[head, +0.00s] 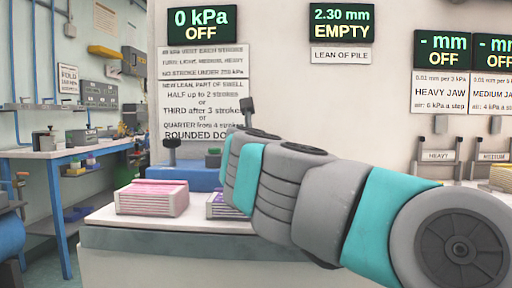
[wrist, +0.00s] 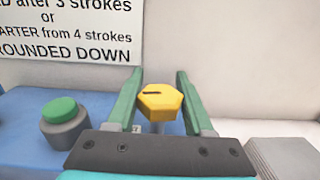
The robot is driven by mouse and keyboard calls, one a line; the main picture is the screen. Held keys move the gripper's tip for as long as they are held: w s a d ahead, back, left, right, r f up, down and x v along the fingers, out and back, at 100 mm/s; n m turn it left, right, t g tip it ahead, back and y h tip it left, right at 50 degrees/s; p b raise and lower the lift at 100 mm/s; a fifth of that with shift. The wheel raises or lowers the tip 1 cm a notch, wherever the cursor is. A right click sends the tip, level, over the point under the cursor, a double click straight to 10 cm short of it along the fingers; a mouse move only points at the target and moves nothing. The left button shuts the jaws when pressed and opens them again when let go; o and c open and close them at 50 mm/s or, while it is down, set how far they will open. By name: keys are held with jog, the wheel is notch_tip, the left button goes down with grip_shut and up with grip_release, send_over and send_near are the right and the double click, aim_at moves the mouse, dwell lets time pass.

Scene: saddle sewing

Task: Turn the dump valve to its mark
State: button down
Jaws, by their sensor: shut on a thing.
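The dump valve's knob (wrist: 160,101) is a yellow hexagon with a short black line on top, seen in the wrist view. The line lies nearly level across the picture, towards the knob's left. My gripper (wrist: 160,75) has its two green fingers on the left and right sides of the knob and is shut on it. The knob sits on a grey stem, mostly hidden below it. A small pale label with a dark character shows by the left finger; I cannot tell whether it is the mark. In the head view, my arm hides the knob and my fingers.
A green button (wrist: 60,110) on a grey collar stands left of my gripper on the blue press (head: 195,175). A pink stack (head: 152,197) lies on the white bench. Displays read "0 kPa OFF" (head: 201,24) and "2.30 mm EMPTY" (head: 341,22).

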jog(key=shift+d+r+h, duration=0.1)
jog(key=shift+h, duration=0.2)
jog(key=shift+c, duration=1.4)
grip_release()
jog(key=s, duration=0.7)
jog(key=shift+s+a+b, duration=0.3)
jog(key=shift+s+a, duration=0.1)
